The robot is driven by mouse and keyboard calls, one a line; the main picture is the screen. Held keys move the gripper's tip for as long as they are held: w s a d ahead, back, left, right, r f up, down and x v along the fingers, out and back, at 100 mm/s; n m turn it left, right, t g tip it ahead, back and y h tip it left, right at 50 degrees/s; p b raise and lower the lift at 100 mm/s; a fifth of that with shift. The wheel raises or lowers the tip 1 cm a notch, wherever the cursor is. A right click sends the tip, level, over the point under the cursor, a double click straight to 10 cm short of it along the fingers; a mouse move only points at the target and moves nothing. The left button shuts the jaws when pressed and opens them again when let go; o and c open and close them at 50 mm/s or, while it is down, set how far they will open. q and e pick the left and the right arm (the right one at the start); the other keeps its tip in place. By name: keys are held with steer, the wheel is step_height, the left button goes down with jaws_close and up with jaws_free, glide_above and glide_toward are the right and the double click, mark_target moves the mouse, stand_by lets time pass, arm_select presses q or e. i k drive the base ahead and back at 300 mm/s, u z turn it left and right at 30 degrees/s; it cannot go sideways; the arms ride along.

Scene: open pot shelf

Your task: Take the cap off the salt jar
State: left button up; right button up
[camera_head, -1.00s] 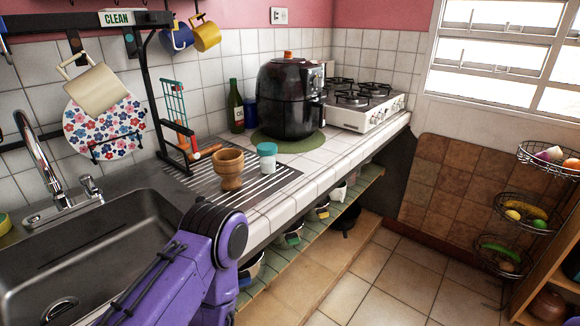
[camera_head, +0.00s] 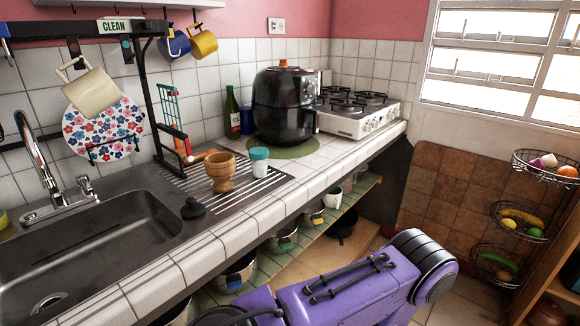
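The salt jar appears to be the small white jar (camera_head: 259,167) on the counter. Its teal cap (camera_head: 260,153) is on top, and the jar stands upright. A wooden mortar (camera_head: 221,178) stands just left of it. Neither gripper is in view. One of my purple arms crosses the bottom of the picture, in front of the counter and well apart from the jar. Its gripper end does not show, and I cannot tell which arm it is.
The sink (camera_head: 95,250) is at left, with a black round object (camera_head: 193,208) near its corner. The black air fryer (camera_head: 284,108), green bottle (camera_head: 232,112) and white stove (camera_head: 358,114) stand behind the jar. The tiled counter edge (camera_head: 240,220) in front is clear.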

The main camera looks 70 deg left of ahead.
mark_target(259, 168)
steer(key=u, duration=0.05)
steer(key=i, duration=1.35)
steer(key=u, duration=2.05)
